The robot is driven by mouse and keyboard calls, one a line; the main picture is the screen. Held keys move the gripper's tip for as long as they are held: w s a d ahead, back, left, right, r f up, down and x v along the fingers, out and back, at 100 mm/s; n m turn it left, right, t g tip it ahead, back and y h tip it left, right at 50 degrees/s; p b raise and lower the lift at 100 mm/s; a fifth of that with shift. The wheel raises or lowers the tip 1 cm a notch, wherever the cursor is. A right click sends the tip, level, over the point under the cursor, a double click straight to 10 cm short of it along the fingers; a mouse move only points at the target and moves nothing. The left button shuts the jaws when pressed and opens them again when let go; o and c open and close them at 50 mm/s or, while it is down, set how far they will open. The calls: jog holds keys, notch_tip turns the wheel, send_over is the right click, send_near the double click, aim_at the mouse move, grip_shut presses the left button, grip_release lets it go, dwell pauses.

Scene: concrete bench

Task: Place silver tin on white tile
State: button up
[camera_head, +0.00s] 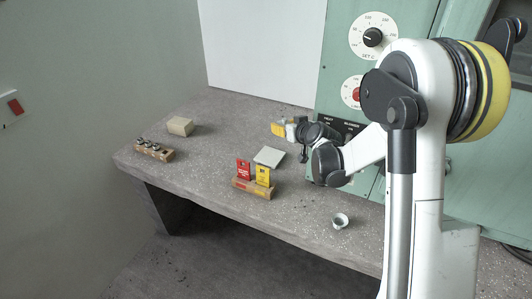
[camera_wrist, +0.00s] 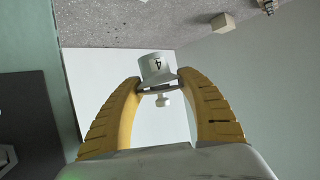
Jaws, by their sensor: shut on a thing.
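My gripper (camera_head: 278,129) is over the bench, just above and behind the white tile in the head view. In the wrist view my gripper (camera_wrist: 157,87) has its yellow fingers shut on a pale silver-grey tin (camera_wrist: 156,66) marked with a dark 4. A small knob shows at one end of the tin, and the fingertips close at the neck between body and knob. The tin is not clear in the head view. The white tile (camera_head: 269,157) lies flat and bare on the bench. It is not seen in the wrist view.
A wooden holder (camera_head: 252,188) with red and yellow packets stands in front of the tile. A small white cup-like thing (camera_head: 340,220) is near the front edge. A beige block (camera_head: 180,126) and a wooden rack (camera_head: 153,151) with metal pieces are at the left. The bench between is clear.

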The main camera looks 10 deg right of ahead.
jog(key=shift+m+h, duration=0.4)
jog(key=shift+h, duration=0.1)
jog(key=f+x, duration=0.1)
jog(key=x, duration=0.4)
jog(key=s+f+x, duration=0.1)
jog(key=x, duration=0.5)
jog(key=f+b+x, duration=0.1)
jog(key=x, duration=0.4)
jog(key=shift+s+a+f, duration=0.1)
jog(key=shift+s+f, duration=0.1)
jog(key=shift+f, duration=0.2)
jog(key=b, duration=0.3)
send_over(270, 156)
notch_tip(270, 156, down, 7)
jog(key=shift+w+r, duration=0.15)
jog(key=shift+r, duration=0.05)
jog(key=shift+f+b, duration=0.65)
jog(key=shift+f, duration=1.15)
jog(key=shift+f, duration=0.15)
jog(key=o, duration=1.4)
